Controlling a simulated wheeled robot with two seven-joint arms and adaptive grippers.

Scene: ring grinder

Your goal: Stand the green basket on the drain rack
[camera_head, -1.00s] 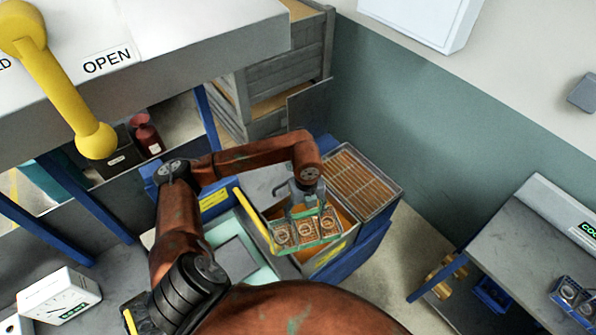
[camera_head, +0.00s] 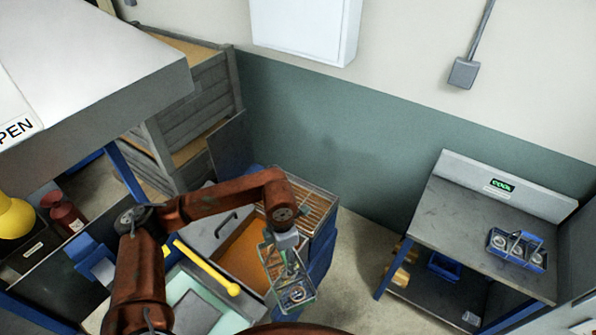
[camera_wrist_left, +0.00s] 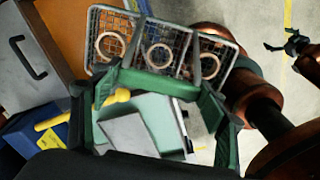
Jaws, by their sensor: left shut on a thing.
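The green basket (camera_head: 299,296), a wire basket with several rings in it, hangs from my left gripper (camera_head: 287,247), which is shut on it. In the head view it is in the air by the right edge of the orange-filled tank (camera_head: 244,256). It also shows in the left wrist view (camera_wrist_left: 158,34), with rings in its compartments. The drain rack (camera_head: 318,207), a slatted tray, lies just behind the tank, beyond the basket; my forearm hides part of it. My right gripper (camera_wrist_left: 285,42) shows small at the right edge of the left wrist view, its fingers apart and empty.
A yellow handle (camera_head: 208,268) lies in front of the tank. A grey bench (camera_head: 455,226) with a COOL display (camera_head: 502,186) stands at right, with a blue basket (camera_head: 518,248) of rings on it. Open floor lies between. A grey hood overhangs upper left.

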